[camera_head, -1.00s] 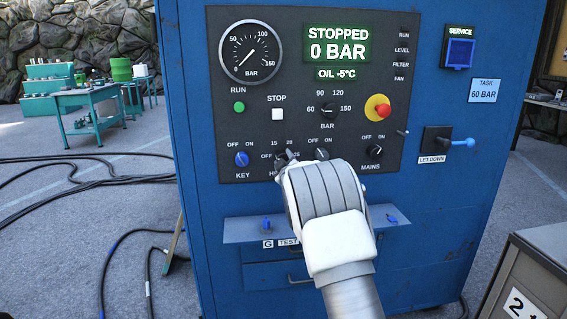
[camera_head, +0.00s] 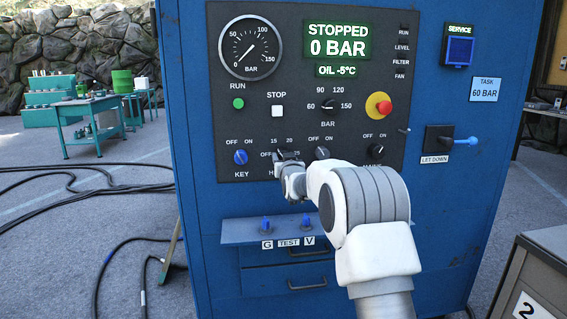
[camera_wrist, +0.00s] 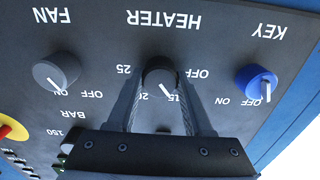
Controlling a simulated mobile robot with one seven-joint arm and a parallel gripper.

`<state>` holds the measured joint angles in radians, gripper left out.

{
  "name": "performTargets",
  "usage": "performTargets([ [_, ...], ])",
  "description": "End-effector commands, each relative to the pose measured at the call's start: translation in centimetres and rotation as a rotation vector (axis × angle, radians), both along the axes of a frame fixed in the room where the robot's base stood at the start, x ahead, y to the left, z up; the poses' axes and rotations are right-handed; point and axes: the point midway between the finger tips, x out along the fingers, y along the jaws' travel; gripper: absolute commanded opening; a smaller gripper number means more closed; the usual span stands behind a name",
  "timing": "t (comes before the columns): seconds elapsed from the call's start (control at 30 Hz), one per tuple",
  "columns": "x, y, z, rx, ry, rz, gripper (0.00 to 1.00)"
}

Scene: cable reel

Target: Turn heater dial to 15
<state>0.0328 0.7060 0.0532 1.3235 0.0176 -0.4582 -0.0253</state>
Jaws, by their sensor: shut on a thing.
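The heater dial (camera_wrist: 159,78) is a dark round knob under the HEATER label, seen upside down in the wrist view. Its white pointer line slants toward the 15 mark (camera_wrist: 175,97), which is partly hidden by a finger. The 20 mark (camera_wrist: 144,97) is beside it, with 25 and OFF out to the sides. My gripper (camera_wrist: 160,92) has a finger on each side of the dial and is shut on it. In the head view my gripper (camera_head: 286,159) reaches the panel's lower row from the right and covers much of the dial (camera_head: 280,153).
The blue key knob (camera_wrist: 256,83) and grey fan knob (camera_wrist: 56,73) flank the dial. The red stop button (camera_head: 378,106) is higher right on the panel. A small shelf with two blue test knobs (camera_head: 266,223) projects below. The display reads STOPPED, 0 BAR, oil -5°C.

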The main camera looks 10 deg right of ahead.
Motion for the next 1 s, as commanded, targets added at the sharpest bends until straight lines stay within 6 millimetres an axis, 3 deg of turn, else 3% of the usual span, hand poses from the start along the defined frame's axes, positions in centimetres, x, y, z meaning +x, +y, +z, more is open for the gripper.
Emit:
performTargets([
  [0.3, 0.0, 0.0, 0.03, 0.108, -0.002, 0.0, 0.0],
  [0.8, 0.01, -0.02, 0.08, 0.125, -0.001, 0.0, 0.0],
  [0.83, 0.01, -0.01, 0.08, 0.125, -0.001, 0.0, 0.53],
  [1.0, 0.01, -0.01, 0.06, 0.125, -0.001, 0.0, 0.81],
])
